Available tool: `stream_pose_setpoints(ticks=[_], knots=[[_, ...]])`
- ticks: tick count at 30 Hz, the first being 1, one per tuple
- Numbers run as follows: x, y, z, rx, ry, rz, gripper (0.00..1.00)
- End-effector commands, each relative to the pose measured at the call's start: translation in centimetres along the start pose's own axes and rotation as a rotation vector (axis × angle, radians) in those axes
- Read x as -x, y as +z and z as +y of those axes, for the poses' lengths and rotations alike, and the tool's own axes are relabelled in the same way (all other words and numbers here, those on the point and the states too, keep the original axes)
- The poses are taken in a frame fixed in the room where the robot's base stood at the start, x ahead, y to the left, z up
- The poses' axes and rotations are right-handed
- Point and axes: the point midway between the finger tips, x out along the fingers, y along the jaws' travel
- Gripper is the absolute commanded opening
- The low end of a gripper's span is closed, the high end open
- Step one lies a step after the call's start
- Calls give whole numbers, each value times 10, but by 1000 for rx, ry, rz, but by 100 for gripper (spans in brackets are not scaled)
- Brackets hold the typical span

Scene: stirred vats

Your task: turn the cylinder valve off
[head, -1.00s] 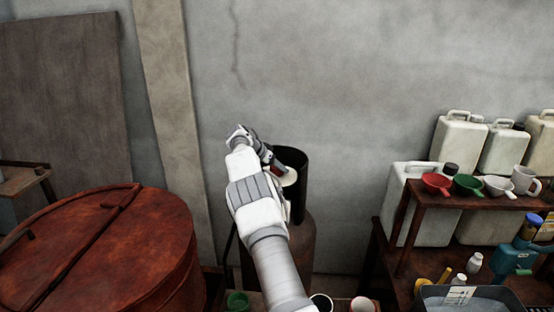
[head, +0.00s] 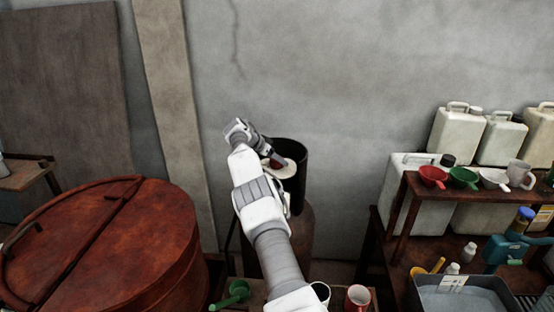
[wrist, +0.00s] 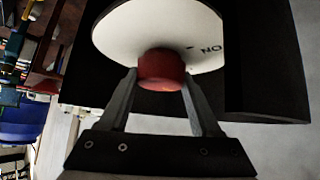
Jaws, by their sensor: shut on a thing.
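In the wrist view my gripper (wrist: 160,80) is shut on the red knob, one finger on each side. In the head view my gripper (head: 277,160) reaches to the white disc (head: 287,171) inside a dark, open-fronted guard (head: 296,155) on top of the brown cylinder (head: 296,240). My arm hides part of the cylinder, and only a little of the knob shows there.
A large rust-red lidded vat (head: 110,245) stands at the left. A grey basin (head: 465,298) is at the lower right. Mugs (head: 358,297) and a green scoop (head: 235,292) sit low in front.

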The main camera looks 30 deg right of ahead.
Motion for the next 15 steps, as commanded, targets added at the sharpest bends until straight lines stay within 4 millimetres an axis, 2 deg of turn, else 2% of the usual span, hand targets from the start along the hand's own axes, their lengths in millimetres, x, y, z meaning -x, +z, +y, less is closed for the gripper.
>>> stream_pose_setpoints(ticks=[3,4,6,8,15], knots=[[-2,2,1,2,5,-4,9],[-2,2,1,2,5,-4,70],[-2,2,1,2,5,-4,82],[-2,2,1,1,4,-3,93],[-1,1,0,1,2,-2,94]])
